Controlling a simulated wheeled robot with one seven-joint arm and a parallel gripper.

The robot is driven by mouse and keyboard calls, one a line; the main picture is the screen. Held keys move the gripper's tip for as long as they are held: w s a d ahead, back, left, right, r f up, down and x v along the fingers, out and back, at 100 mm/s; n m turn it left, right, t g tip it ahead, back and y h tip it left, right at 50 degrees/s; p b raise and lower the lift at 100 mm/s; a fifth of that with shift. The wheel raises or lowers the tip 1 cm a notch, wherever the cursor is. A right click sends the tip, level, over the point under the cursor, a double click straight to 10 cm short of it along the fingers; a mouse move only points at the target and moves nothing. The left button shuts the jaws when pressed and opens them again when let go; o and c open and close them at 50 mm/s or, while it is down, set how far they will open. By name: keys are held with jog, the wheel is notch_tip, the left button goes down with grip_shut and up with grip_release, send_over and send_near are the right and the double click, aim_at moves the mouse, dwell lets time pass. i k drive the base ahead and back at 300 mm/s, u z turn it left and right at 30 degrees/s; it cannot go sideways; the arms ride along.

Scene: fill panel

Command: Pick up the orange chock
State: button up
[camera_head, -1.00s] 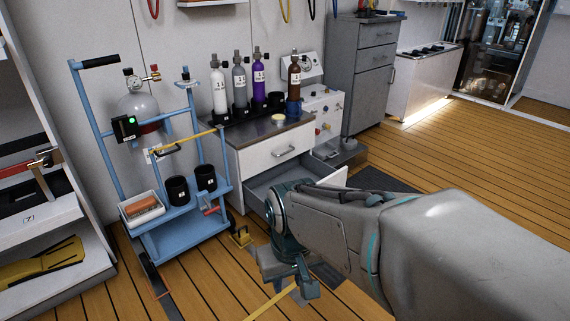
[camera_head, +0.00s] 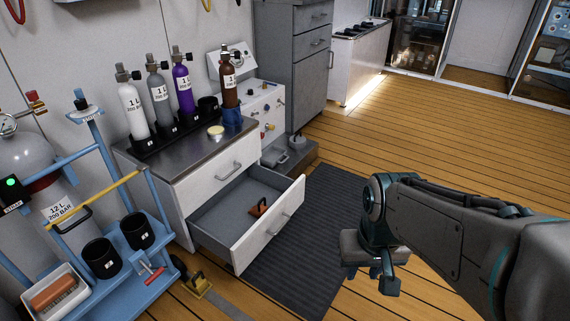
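A small orange-brown wedge-like piece, which looks like the orange chock (camera_head: 259,208), lies inside the open drawer (camera_head: 222,207) of the white cabinet. My gripper (camera_head: 372,279) points down above the floor, to the right of the drawer and clear of it. The gap between its fingers is not clear from this angle, and I see nothing held in it.
The blue cart (camera_head: 133,250) stands at left, holding black cups and a white tray (camera_head: 80,296) with an orange block. A yellow chock-like piece (camera_head: 197,285) sits on the floor by the cart. Several bottles stand on the cabinet. A dark mat (camera_head: 318,230) and open floor lie right.

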aim_at(258, 211)
jog(key=z, duration=0.05)
jog(key=i, duration=0.75)
jog(key=u, duration=0.8)
jog(key=i, duration=0.55)
jog(key=u, duration=0.45)
